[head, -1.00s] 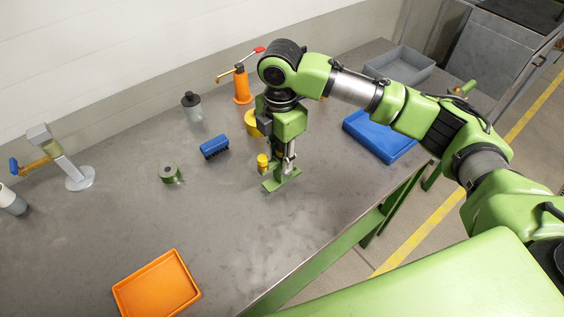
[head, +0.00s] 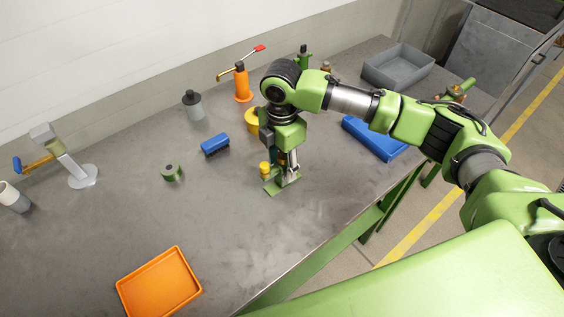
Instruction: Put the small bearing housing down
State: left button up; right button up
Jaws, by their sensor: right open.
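A green part with a flat base (head: 270,189) and a small yellow cap, which looks like the small bearing housing, is at the middle of the grey workbench (head: 220,235). Its base appears to rest on the bench top, though the exact contact is hard to see. My right gripper (head: 286,175) points down directly over it, with the jaws open around or beside its upper part. My left gripper is out of view.
Left of the gripper are a blue brush (head: 215,145) and a green ring-shaped part (head: 171,173). A yellow part (head: 251,120) is close behind. An orange tray (head: 158,284) lies at the front, with a blue tray (head: 372,140) at right. The front-middle bench is clear.

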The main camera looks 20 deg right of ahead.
notch_tip(320, 180, up, 11)
jog(key=shift+r+b, duration=0.1)
jog(key=shift+b, duration=1.05)
jog(key=shift+r, duration=0.55)
